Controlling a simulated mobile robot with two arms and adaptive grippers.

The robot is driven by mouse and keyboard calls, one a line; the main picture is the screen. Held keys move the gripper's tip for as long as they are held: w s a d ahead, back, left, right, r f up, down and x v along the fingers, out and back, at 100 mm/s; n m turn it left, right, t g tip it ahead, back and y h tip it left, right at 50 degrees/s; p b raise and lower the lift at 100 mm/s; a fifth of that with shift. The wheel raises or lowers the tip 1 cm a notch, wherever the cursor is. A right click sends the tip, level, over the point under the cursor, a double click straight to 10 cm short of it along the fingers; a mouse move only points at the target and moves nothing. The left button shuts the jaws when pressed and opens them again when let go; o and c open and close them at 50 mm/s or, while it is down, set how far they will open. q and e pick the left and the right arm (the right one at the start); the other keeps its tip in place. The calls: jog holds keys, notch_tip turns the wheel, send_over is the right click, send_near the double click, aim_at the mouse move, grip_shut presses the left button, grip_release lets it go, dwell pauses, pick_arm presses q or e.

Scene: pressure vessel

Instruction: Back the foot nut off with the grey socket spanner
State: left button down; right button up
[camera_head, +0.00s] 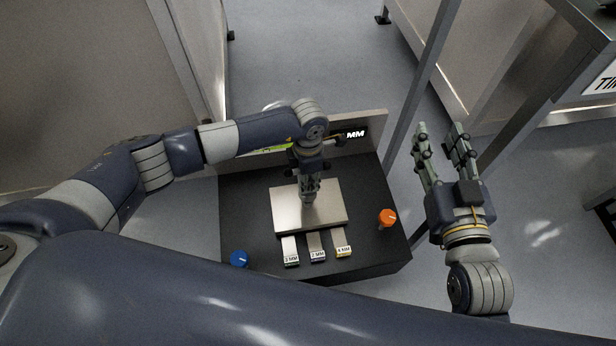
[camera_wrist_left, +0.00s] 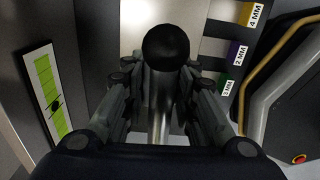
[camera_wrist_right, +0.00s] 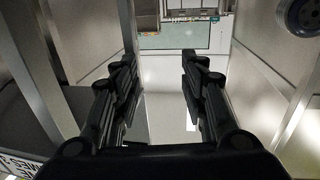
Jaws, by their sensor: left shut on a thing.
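My left gripper (camera_head: 310,198) points down over the silver plate (camera_head: 285,212) on the dark bench block. In the left wrist view its fingers are shut around a metal rod (camera_wrist_left: 160,125) topped by a black ball (camera_wrist_left: 166,47). The gripper hides this rod in the head view. My right gripper (camera_head: 440,130) is open and empty, right of the block. The right wrist view shows its fingers apart with nothing between them. I cannot make out a grey socket spanner or a foot nut for certain in any view.
The dark block (camera_head: 245,205) carries an orange knob (camera_head: 387,217), a blue knob (camera_head: 239,259) and labelled strips, including a yellow-marked one (camera_head: 342,240). A low board (camera_head: 375,125) stands behind it. A grey post (camera_head: 415,90) rises near my right gripper. Clear floor (camera_head: 310,50) lies beyond.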

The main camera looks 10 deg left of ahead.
pick_arm(q)
jog(key=shift+r+p, duration=0.5)
jog(key=shift+r, duration=0.5)
pick_arm(e)
notch_tip(320, 180, down, 7)
jog(key=s+d+g+h, duration=0.1)
jog(key=s+g, duration=0.1)
jog(key=g, duration=0.2)
jog(key=shift+d, duration=0.25)
jog(key=shift+s+r, duration=0.1)
jog(key=shift+r, duration=0.05)
